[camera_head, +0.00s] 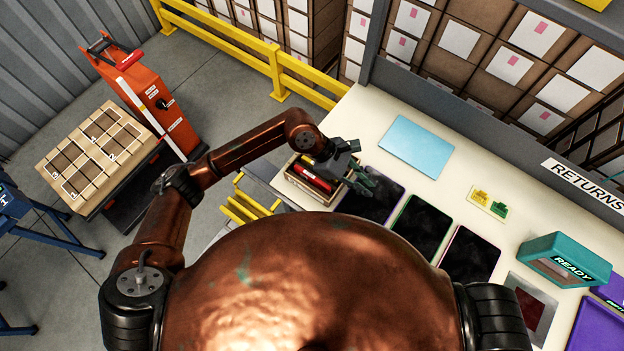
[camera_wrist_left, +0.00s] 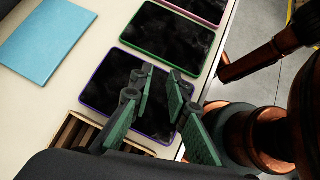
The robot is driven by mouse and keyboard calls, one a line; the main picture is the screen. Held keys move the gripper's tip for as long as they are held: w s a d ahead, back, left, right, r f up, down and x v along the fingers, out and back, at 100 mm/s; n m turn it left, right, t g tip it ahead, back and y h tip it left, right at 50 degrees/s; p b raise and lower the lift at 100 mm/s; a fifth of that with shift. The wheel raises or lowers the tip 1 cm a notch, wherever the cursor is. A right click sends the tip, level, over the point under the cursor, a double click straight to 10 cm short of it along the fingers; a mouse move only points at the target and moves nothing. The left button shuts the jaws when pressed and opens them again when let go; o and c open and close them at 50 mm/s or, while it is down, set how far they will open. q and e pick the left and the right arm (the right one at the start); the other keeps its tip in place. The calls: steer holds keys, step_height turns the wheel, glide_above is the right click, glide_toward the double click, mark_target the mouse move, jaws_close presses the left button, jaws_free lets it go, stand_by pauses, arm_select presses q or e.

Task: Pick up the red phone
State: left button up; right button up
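Three flat dark-screened devices lie in a row on the pale counter (camera_head: 362,113). One is purple-rimmed (camera_head: 368,204), one green-rimmed (camera_head: 421,226) and one pinkish-rimmed (camera_head: 470,256). The pinkish rim is closest to red, but I cannot tell for sure that it is the red phone. In the left wrist view the pinkish-rimmed device (camera_wrist_left: 203,8) is cut by the top edge. My left gripper (camera_head: 364,180) is over the purple-rimmed device. In the left wrist view its green fingers (camera_wrist_left: 161,72) are apart, with nothing between them. My right gripper is not in view.
A wooden carton (camera_head: 290,181) with red items inside stands left of the devices. A light blue sheet (camera_head: 416,146) lies behind them. A grey tray (camera_head: 548,318) holding a dark red piece, a teal READY box (camera_head: 565,258) and purple trays (camera_head: 598,330) are at the right.

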arm_select(q)
steer(key=w+a+f+m+t+y, duration=0.2)
steer(key=w+a+f+y, duration=0.3)
steer(key=a, duration=0.3)
steer(key=y, duration=0.4)
glide_above(311, 175)
steer(key=shift+s+d+f+m+t, duration=0.2)
steer(key=shift+d+f+m+t, duration=0.15)
steer(key=shift+f, duration=0.25)
steer(key=shift+a+f, duration=0.15)
steer(key=shift+f, duration=0.7)
steer(key=shift+w+a+f+p, duration=0.1)
steer(key=shift+f+p, duration=0.3)
steer(key=shift+f, duration=1.05)
steer(key=shift+w+a+f+p, duration=0.1)
steer(key=shift+f+p, duration=0.25)
steer(key=shift+f, duration=1.1)
jaws_close()
